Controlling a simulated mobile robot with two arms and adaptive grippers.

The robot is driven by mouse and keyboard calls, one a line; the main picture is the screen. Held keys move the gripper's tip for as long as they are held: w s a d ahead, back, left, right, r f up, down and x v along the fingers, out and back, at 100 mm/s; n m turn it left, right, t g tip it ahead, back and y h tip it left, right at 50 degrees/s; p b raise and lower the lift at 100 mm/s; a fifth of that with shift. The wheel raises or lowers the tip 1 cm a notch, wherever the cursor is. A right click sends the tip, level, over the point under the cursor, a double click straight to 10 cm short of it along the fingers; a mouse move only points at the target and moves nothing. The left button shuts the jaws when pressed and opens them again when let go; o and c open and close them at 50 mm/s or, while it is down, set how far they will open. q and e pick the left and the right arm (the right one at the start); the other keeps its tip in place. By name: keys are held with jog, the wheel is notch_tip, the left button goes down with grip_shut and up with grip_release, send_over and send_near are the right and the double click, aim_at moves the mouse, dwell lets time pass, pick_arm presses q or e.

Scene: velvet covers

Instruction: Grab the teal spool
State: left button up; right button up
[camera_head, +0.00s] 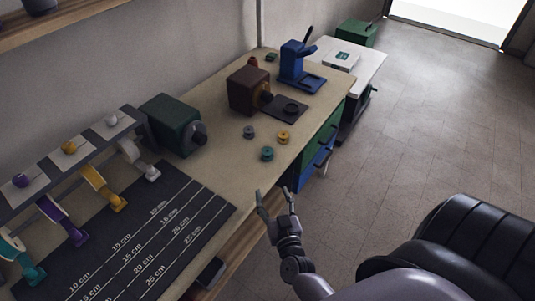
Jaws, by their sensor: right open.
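The teal spool (267,153) stands on the tan workbench (230,160), near its front edge. A yellow spool (283,137) and a grey spool (249,132) stand close behind it. My right gripper (275,198) is open and empty, with its fingers pointing up in the picture. It is in front of the bench edge, below the teal spool in the picture and apart from it. My left gripper is not in view.
A dark green machine (172,124), a brown machine (248,90) and a blue press (298,66) stand on the bench. A dark measuring mat (150,230) and a ribbon rack (75,150) are at left. A black padded seat (470,245) is at lower right.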

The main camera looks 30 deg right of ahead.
jog(key=d+h, duration=0.1)
jog(key=b, duration=0.4)
send_near(269, 155)
jog(key=shift+m, duration=0.4)
jog(key=x, duration=0.4)
jog(key=shift+w+a, duration=0.2)
jog(key=shift+w, duration=0.15)
jog(key=b+x, duration=0.2)
jog(key=x, duration=0.3)
jog(key=shift+d+f, duration=0.1)
jog(key=shift+d, duration=0.15)
jog(key=shift+c, duration=0.3)
jog(key=c, duration=0.8)
